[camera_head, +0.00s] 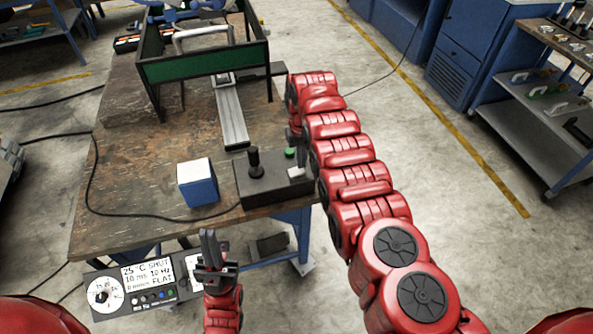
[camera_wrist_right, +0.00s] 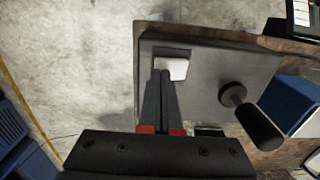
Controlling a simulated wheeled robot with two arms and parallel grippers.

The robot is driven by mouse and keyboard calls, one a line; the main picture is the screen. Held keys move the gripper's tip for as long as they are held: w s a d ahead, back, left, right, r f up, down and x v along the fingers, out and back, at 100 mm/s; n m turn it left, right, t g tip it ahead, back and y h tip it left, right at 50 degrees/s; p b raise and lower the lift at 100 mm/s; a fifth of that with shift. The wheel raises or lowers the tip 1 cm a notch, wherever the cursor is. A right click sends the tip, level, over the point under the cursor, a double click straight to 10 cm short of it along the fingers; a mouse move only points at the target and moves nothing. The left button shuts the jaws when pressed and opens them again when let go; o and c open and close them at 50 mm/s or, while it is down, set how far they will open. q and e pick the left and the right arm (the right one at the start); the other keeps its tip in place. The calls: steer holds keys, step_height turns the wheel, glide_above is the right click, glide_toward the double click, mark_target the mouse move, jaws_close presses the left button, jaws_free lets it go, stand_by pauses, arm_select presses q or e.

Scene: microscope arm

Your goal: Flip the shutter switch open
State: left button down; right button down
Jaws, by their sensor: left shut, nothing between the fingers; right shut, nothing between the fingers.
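The dark grey control box (camera_head: 262,186) sits at the table's near right corner, with a black joystick (camera_head: 254,163) and a white switch (camera_head: 296,173). In the right wrist view the white switch (camera_wrist_right: 177,67) sits in a dark recess of the box (camera_wrist_right: 205,95). My right gripper (camera_wrist_right: 164,76) is shut, its tips at the switch's lower left edge; I cannot tell whether they touch. In the head view the right arm partly hides that gripper. My left gripper (camera_head: 210,240) is shut and empty, in front of the table. The panel (camera_head: 147,284) reads "SHUT".
A blue box with a white top (camera_head: 197,183) stands left of the control box. A metal rail (camera_head: 230,115) and green frame (camera_head: 205,66) stand behind. A black cable crosses the wooden table (camera_head: 130,170). The joystick (camera_wrist_right: 250,115) stands close to my right gripper.

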steer(key=shift+f+b, duration=0.55)
steer(key=shift+f, duration=0.15)
steer(key=shift+r, duration=0.1)
step_height(320, 180, up, 5)
steer(key=p, duration=0.4)
steer(key=shift+p, duration=0.4)
steer(key=shift+r+p, duration=0.85)
steer(key=shift+r, duration=0.2)
steer(key=shift+f, duration=0.15)
